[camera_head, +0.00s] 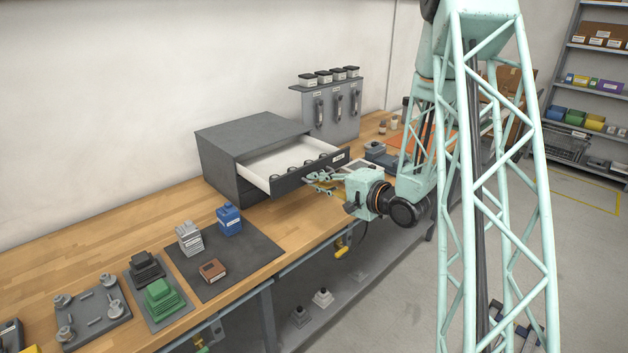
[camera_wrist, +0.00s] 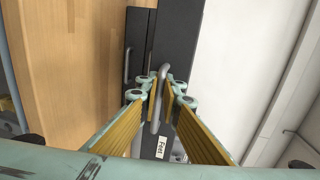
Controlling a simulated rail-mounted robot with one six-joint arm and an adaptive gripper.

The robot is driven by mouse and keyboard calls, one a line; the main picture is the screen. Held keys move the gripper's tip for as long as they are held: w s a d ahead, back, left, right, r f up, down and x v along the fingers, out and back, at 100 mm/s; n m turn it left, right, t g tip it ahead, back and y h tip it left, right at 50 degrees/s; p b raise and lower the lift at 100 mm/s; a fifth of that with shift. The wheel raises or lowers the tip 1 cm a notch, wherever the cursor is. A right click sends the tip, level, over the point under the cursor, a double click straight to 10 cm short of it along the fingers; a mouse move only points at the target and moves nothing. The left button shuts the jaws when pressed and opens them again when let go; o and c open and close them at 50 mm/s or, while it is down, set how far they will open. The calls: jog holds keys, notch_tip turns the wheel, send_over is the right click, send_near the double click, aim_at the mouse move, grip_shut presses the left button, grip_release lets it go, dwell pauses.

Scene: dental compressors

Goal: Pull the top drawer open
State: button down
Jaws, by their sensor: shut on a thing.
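A dark grey drawer cabinet (camera_head: 222,165) stands on the wooden bench against the wall. Its top drawer (camera_head: 258,183) is pulled well out toward the bench's front edge, and its pale interior shows with several small dark round items inside along the front. My gripper (camera_head: 318,182) is at the drawer front from the bench's front side. In the wrist view, my gripper (camera_wrist: 160,97) is shut on the drawer's metal handle (camera_wrist: 162,76), with a finger on each side of it. The dark front carries a white label (camera_wrist: 163,147). The fingers partly hide the handle.
A closed lower drawer front with its own handle (camera_wrist: 127,65) lies below. A dark mat (camera_head: 220,262) with a blue container (camera_head: 229,219) is left of the cabinet. A grey unit (camera_head: 333,110) stands behind to the right.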

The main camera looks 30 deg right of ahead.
jog(key=c, duration=2.9)
grip_release()
jog(key=shift+o, duration=0.2)
jog(key=shift+s+d, duration=0.1)
jog(key=shift+s, duration=0.1)
jog(key=v, duration=1.1)
jog(key=shift+s, duration=0.3)
jog(key=shift+d+r, duration=0.1)
jog(key=shift+w+r, duration=0.1)
